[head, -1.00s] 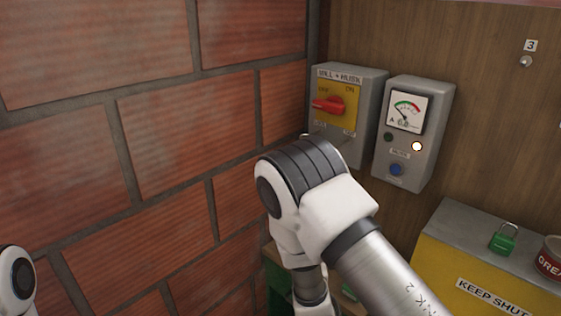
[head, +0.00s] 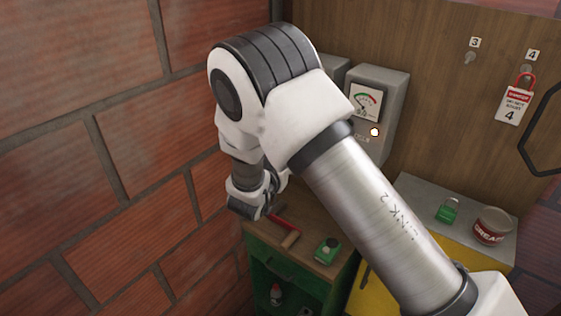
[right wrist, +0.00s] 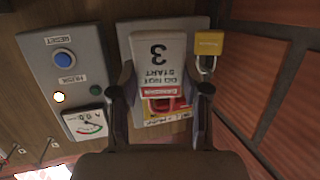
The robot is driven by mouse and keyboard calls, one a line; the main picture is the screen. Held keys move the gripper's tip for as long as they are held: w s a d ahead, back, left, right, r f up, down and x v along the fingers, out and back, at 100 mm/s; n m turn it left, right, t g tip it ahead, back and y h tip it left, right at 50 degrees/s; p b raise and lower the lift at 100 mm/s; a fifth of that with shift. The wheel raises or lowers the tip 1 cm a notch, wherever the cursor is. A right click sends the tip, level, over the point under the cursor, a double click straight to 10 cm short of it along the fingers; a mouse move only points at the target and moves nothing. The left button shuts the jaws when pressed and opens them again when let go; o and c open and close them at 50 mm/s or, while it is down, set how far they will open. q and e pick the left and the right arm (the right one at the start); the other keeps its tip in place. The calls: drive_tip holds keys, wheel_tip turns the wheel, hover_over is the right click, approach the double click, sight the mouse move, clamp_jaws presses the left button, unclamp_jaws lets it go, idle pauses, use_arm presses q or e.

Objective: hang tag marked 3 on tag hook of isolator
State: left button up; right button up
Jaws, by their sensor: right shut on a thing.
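The tag marked 3 (right wrist: 158,55) is white with a red band and appears upside down in the right wrist view. My right gripper (right wrist: 167,93) is shut on it, with a finger at either side. The isolator (right wrist: 190,25) is a grey box behind the tag, which hides most of it. A red shape shows below the tag's band; I cannot tell if it is the tag's loop or the isolator's handle. The tag hook cannot be made out. In the head view my right arm covers the isolator and the right gripper is hidden. My left gripper is not in view.
A yellow padlock (right wrist: 209,43) is beside the isolator; its support is unclear. The meter box (head: 386,80) adjoins the isolator. Tag 4 (head: 514,104) hangs on the board beside an empty peg (head: 470,57) labelled 3. A green padlock (head: 447,210) and red tin (head: 491,226) stand below. Brick wall lies left.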

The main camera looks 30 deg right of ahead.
drive_tip(key=w+d+f+b, duration=0.1)
drive_tip(key=w+d, duration=0.1)
drive_tip(key=d, duration=0.3)
drive_tip(key=shift+w+d+f+b, duration=0.2)
drive_tip(key=shift+d+f+b, duration=0.05)
drive_tip(key=shift+b, duration=0.1)
idle(0.7)
drive_tip(key=o, duration=1.1)
